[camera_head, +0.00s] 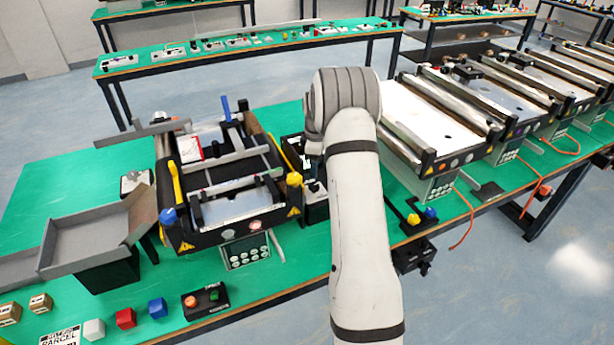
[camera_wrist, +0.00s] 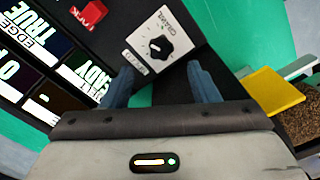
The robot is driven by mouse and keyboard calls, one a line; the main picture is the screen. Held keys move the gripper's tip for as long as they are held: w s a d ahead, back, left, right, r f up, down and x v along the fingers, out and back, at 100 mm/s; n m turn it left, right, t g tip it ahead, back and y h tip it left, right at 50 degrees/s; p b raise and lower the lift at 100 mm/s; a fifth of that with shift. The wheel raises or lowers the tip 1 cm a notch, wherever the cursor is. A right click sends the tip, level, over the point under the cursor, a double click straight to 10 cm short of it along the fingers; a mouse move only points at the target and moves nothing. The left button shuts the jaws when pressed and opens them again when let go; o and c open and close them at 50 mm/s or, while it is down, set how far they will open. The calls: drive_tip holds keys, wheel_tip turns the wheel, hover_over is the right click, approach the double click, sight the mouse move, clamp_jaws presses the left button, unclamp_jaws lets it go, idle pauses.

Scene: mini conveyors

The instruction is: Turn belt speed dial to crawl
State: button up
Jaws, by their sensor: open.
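The dial is a black knob (camera_wrist: 160,47) on a white square plate (camera_wrist: 147,57) in the wrist view, near the top middle. I cannot tell which mark the knob points at. My gripper (camera_wrist: 161,82) is open, with blue fingers spread below the dial plate in the picture, one to each side. Nothing shows between the fingers, and they look apart from the knob. In the head view my arm hides the gripper, and I cannot make out the dial there.
In the wrist view a red block marked with letters (camera_wrist: 90,13) and dark display panels (camera_wrist: 28,58) lie left; a yellow part (camera_wrist: 270,95) lies right. In the head view a mini conveyor (camera_head: 200,236) stands left of my arm, another (camera_head: 432,125) right, on a green table (camera_head: 60,180).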

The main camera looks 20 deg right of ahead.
sight(314, 185)
wheel_tip(314, 185, down, 8)
drive_tip(key=shift+a+r+p, duration=0.1)
drive_tip(key=shift+r+p, duration=0.1)
drive_tip(key=shift+p, duration=0.95)
drive_tip(key=shift+c, duration=0.4)
drive_tip(key=c, duration=0.9)
